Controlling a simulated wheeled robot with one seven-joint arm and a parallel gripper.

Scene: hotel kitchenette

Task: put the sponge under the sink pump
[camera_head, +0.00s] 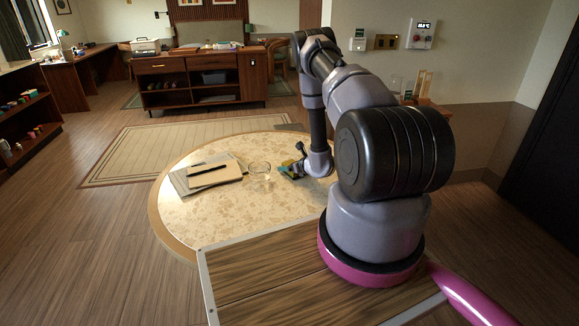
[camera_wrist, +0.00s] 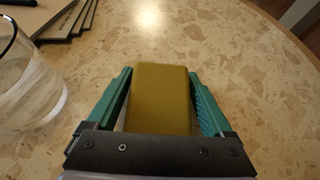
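The sponge (camera_wrist: 162,96) is a yellow-olive block in the wrist view. It lies between the two green fingers of my gripper (camera_wrist: 161,85), which press close on its left and right sides, so my gripper looks shut on it. Whether the sponge touches the tabletop is hard to tell. I make out no sink or pump in either view.
A clear glass (camera_head: 260,172) stands just left of my gripper and also shows in the wrist view (camera_wrist: 30,90). Grey folders (camera_head: 186,182) with a tan notebook (camera_head: 215,171) and dark pen lie further left. The table's front is clear. A wooden cabinet (camera_head: 200,80) stands beyond the rug.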

